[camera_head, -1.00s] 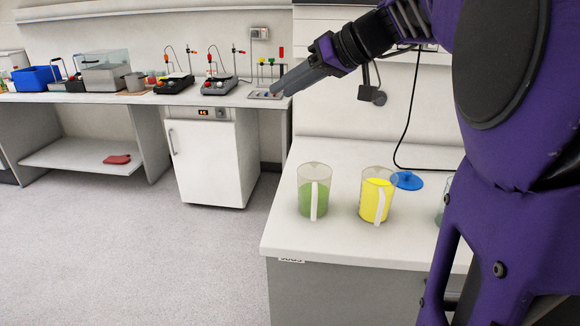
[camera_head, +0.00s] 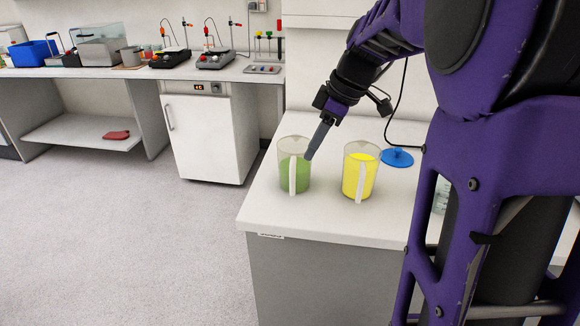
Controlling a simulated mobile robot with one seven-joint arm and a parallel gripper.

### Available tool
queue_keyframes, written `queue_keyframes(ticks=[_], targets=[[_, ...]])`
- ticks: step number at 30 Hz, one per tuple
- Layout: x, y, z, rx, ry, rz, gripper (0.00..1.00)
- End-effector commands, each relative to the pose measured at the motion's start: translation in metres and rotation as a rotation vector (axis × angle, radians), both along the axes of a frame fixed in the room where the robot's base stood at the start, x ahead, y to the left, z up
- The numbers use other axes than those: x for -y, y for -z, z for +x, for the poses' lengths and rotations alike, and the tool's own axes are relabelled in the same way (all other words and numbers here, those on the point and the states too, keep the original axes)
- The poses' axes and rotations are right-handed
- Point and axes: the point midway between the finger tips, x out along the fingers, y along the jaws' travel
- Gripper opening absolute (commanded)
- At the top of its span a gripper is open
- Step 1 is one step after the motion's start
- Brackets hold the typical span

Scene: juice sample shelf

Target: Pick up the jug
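A clear jug with green juice (camera_head: 301,178) stands upright on the near white counter, its white handle facing me. A second clear jug with yellow juice (camera_head: 352,178) stands to its right, also with a white handle toward me. My gripper (camera_head: 310,155) points down and left, with its fingertips at the upper right of the green jug in the picture. I cannot tell whether it touches the jug or is behind or above it. The fingers overlap in this view, so their opening does not show.
A blue lid (camera_head: 397,158) lies on the white counter (camera_head: 290,221) behind the yellow jug. Another clear container (camera_head: 441,197) is partly hidden by my arm. A black cable hangs behind the counter. A far bench (camera_head: 100,72) holds lab equipment.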

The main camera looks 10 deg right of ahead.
Motion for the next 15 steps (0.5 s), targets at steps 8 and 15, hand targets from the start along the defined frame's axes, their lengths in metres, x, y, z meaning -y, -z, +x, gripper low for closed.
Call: queue_keyframes(ticks=[8, 15], targets=[[-0.020, 0.058, 0.013, -0.003, -0.002, 0.002, 0.33], [-0.027, 0.078, 0.019, -0.001, 0.000, 0.002, 0.33]])
